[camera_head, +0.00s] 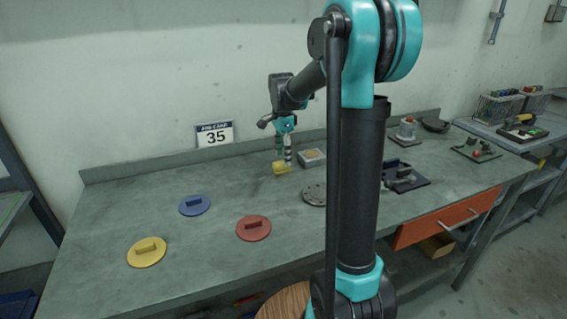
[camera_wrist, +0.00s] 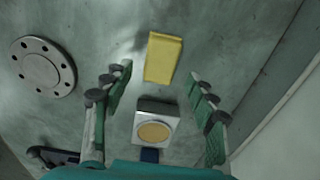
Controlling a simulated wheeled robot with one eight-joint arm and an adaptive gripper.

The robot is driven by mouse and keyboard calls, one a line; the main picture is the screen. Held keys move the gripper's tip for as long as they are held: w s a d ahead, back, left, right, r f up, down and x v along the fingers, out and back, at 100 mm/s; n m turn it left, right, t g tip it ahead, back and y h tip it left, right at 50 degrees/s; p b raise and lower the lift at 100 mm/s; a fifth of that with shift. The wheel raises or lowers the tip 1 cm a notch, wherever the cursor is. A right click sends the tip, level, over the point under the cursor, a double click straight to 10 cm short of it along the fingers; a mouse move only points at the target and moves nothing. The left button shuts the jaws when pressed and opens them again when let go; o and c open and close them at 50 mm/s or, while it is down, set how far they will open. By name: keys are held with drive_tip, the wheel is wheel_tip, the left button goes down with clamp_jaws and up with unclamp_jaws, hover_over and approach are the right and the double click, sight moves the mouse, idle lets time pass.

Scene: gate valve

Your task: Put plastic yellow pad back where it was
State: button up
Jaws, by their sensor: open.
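A yellow block (camera_head: 282,168) lies on the workbench below my gripper in the head view. In the wrist view the yellow block (camera_wrist: 163,57) sits just past the open fingertips, with no finger seen touching it. My gripper (camera_head: 284,158) is pointing down, open and empty; in the wrist view its two fingers (camera_wrist: 160,85) are spread wide. A round yellow pad (camera_head: 147,252) with a raised grip lies flat at the bench's front left. The frames do not show which yellow thing is the named pad.
A small grey box (camera_head: 312,158) with a tan round top stands close by; in the wrist view it (camera_wrist: 154,130) shows between the fingers. A grey flange (camera_head: 315,194), blue pad (camera_head: 195,205) and red pad (camera_head: 253,228) lie around. The left bench has clear room.

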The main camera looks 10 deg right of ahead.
sight(283, 163)
wheel_tip(283, 163, up, 8)
drive_tip(key=shift+r, duration=0.1)
idle(0.4)
